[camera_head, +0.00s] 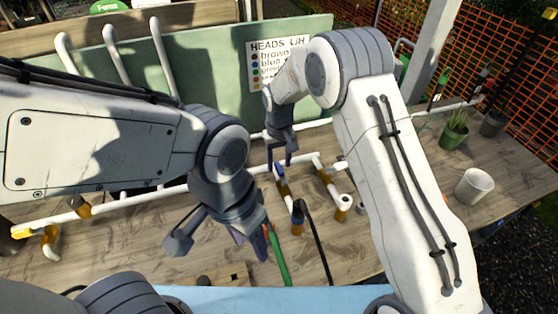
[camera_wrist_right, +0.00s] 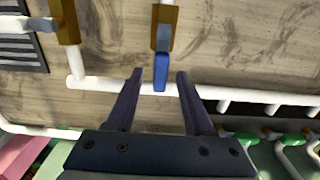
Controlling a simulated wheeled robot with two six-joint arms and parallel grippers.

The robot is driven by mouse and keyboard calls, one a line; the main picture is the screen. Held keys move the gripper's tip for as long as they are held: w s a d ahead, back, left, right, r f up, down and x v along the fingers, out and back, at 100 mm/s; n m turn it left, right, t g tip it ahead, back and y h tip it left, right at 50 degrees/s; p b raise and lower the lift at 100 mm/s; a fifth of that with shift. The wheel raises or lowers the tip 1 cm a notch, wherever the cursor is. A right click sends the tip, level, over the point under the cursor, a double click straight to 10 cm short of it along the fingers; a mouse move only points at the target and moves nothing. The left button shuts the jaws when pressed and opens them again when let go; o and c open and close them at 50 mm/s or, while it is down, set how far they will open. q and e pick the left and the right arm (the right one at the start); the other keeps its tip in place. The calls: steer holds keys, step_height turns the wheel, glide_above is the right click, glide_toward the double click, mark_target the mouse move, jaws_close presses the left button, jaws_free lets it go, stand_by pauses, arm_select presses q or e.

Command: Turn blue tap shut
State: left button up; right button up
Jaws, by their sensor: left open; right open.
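The blue tap (camera_head: 282,183) sits on the white pipework in the middle of the bench in the head view. In the right wrist view its blue handle (camera_wrist_right: 161,76) hangs from a brass body (camera_wrist_right: 165,22). My right gripper (camera_head: 282,157) is open just above and behind the tap. In the wrist view its two fingers (camera_wrist_right: 160,84) stand either side of the handle's end, with gaps showing on both sides. I cannot tell the depth between them. My left gripper (camera_head: 219,243) is open and empty over the bench's front, left of the tap.
A green hose (camera_head: 277,258) lies beside my left gripper, and a black hose (camera_head: 317,240) runs close by. Brass fittings on white pipe stand right of the tap. A white cup (camera_head: 474,187) and a potted plant (camera_head: 453,133) stand on the right. A sign (camera_head: 274,65) hangs behind.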

steer(key=shift+f, duration=0.35)
jaws_close()
stand_by(1.2)
